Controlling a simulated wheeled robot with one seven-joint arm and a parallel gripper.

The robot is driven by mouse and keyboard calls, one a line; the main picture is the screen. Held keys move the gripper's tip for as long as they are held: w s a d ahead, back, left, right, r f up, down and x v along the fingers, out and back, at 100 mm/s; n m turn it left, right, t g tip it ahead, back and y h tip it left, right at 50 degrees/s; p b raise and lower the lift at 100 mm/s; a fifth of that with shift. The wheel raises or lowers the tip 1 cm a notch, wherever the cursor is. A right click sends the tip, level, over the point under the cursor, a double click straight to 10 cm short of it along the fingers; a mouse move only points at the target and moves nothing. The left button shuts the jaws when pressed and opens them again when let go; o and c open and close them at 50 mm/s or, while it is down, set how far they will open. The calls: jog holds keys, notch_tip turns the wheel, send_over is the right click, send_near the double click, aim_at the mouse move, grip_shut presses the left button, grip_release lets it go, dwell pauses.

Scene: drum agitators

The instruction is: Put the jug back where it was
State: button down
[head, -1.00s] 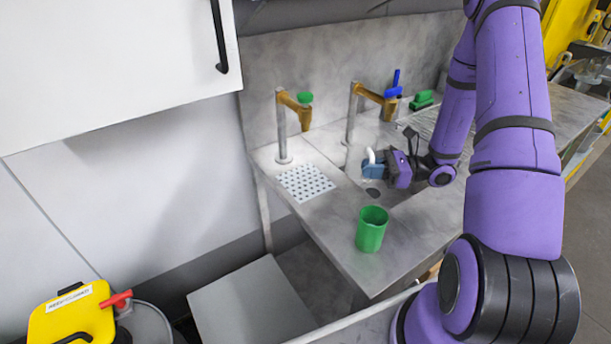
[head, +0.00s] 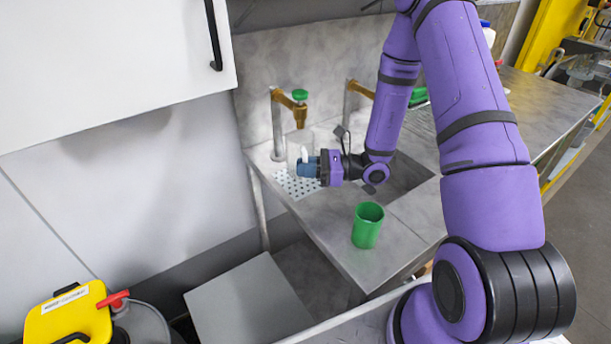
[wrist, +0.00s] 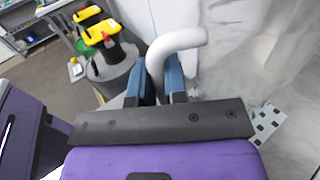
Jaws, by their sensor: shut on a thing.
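The jug (head: 294,146) looks pale and translucent, with a white curved handle. In the head view it is upright under the left tap, over the white dotted plate (head: 283,181); I cannot tell whether it touches the plate. My gripper (head: 307,166) comes from the right with its blue fingers shut on the jug's handle. In the wrist view the handle (wrist: 178,42) rises between the blue fingers of my gripper (wrist: 160,85). The gripper hides part of the jug and plate.
The left tap (head: 279,125) has a green knob just above the jug. A green beaker (head: 367,226) stands on the counter (head: 335,242) in front. A sunken basin (head: 408,176) lies right. A yellow-lidded container (head: 65,315) stands lower left.

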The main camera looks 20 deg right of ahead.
jog(key=shift+d+f, duration=0.1)
jog(key=shift+f, duration=1.35)
jog(key=shift+f, duration=0.15)
jog(key=c, duration=1.1)
grip_release()
jog(key=shift+c, duration=0.2)
